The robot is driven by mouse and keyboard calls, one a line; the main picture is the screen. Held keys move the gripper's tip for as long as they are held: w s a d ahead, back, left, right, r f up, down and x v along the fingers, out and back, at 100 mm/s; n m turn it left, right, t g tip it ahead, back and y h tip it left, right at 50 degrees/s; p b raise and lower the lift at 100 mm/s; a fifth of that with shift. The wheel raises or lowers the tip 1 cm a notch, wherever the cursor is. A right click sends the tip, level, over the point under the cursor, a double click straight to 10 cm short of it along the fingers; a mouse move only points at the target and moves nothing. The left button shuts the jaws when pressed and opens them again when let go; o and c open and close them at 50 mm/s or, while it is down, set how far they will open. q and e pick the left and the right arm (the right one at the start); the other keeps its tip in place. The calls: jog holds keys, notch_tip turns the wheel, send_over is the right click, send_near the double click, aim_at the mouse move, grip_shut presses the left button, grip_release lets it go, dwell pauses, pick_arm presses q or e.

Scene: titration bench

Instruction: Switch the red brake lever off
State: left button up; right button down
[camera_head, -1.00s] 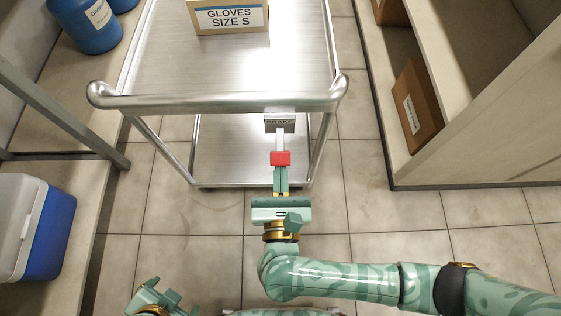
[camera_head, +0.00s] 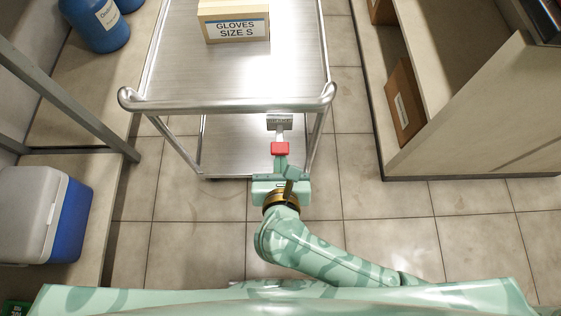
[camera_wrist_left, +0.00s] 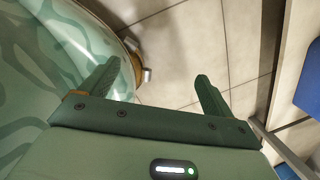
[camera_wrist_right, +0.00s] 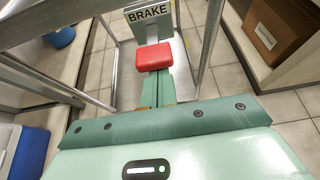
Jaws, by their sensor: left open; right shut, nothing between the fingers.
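The red brake lever (camera_head: 279,149) sticks out on a grey arm below the front handle of the metal cart (camera_head: 230,107). A grey plate (camera_head: 279,122) is at its base; in the right wrist view the plate reads BRAKE (camera_wrist_right: 148,13). My right gripper (camera_head: 281,164) is shut and empty, its fingertips just in front of the red knob. In the right wrist view the fingers (camera_wrist_right: 157,88) reach the knob (camera_wrist_right: 154,57) from below; I cannot tell if they touch. My left gripper (camera_wrist_left: 155,80) is open and empty, shown only in the left wrist view.
A glove box (camera_head: 234,20) stands on the cart. A shelf with a brown box (camera_head: 405,102) is on the right. A bench on the left holds a blue-and-white cooler (camera_head: 45,212) and blue bottles (camera_head: 95,22). Tiled floor is free between them.

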jog(key=shift+r+g+p, duration=0.3)
jog(key=shift+r+p, duration=0.3)
jog(key=shift+r, duration=0.45)
pick_arm(q)
jog(key=shift+s, duration=1.05)
pick_arm(e)
jog(key=shift+s, duration=0.1)
